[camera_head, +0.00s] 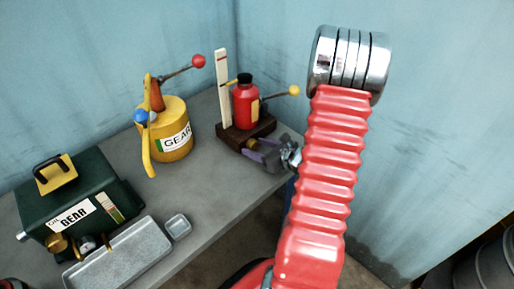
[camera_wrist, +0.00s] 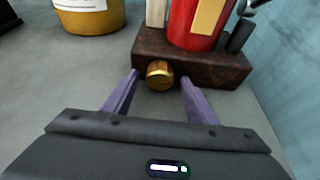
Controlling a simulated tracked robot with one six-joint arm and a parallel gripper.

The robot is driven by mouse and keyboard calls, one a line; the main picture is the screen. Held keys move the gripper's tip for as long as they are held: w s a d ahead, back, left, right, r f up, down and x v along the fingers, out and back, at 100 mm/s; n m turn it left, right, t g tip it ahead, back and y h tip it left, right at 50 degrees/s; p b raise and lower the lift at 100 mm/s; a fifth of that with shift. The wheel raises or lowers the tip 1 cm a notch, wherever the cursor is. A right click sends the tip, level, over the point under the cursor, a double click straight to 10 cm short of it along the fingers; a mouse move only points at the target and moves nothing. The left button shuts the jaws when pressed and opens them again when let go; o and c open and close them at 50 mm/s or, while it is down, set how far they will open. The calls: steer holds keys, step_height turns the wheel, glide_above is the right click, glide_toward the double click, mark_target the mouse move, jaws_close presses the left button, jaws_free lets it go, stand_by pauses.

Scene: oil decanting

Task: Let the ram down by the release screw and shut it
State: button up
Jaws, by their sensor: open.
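The red ram (camera_head: 246,107) with a black cap stands upright on a dark wooden base (camera_head: 229,131) at the back of the bench. A brass knob, seemingly the release screw (camera_wrist: 160,74), sticks out of the base's front in the wrist view. My gripper (camera_wrist: 160,80) is open, its purple fingers on either side of the knob with gaps showing. In the head view my gripper (camera_head: 254,151) is at the base's front; the ram's top is outside the wrist view.
A lever with a yellow ball (camera_head: 293,90) sticks out right of the ram. A yellow gear oil can (camera_head: 172,140) stands to its left. A green oil box (camera_head: 75,200), grey tray (camera_head: 118,254) and small dish (camera_head: 178,226) are nearer. Walls close in behind and right.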

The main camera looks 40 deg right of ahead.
steer(key=shift+c, duration=0.4)
steer(key=c, duration=1)
steer(key=shift+d+m+y, duration=0.1)
steer(key=shift+m+y, duration=0.7)
steer(key=shift+m, duration=0.3)
steer(key=o, duration=1.1)
steer(key=shift+n, duration=0.3)
